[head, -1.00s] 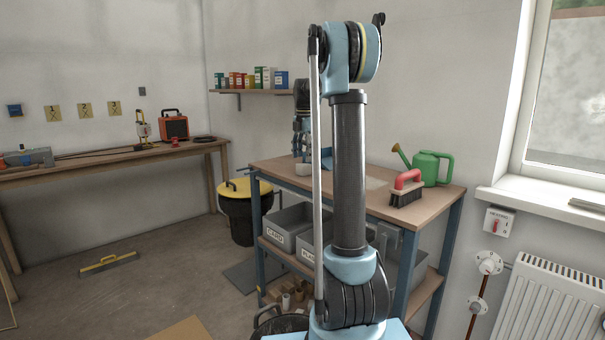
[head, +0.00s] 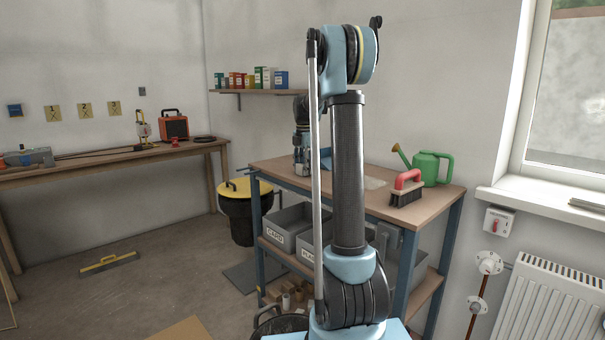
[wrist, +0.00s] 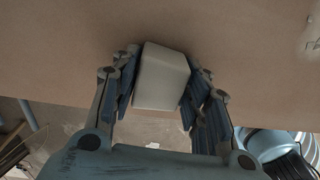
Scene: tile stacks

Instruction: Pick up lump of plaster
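The lump of plaster, a pale off-white block (wrist: 162,77), sits between the two fingers of my gripper (wrist: 163,88) in the wrist view. Its near side faces the camera, above the brown worktop. The right finger is very close to the block or touching it. A narrow gap seems to show at the left finger. In the head view my gripper (head: 301,167) points down at the left part of the workbench top (head: 276,170), down around the block, which it mostly hides there. The fingers look open around the block, not clearly pressed on it.
A red-handled brush (head: 406,190) and a green watering can (head: 430,168) stand on the right part of the bench. Grey bins (head: 288,228) sit on its lower shelf. A black bin with a yellow lid (head: 243,205) stands to the left.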

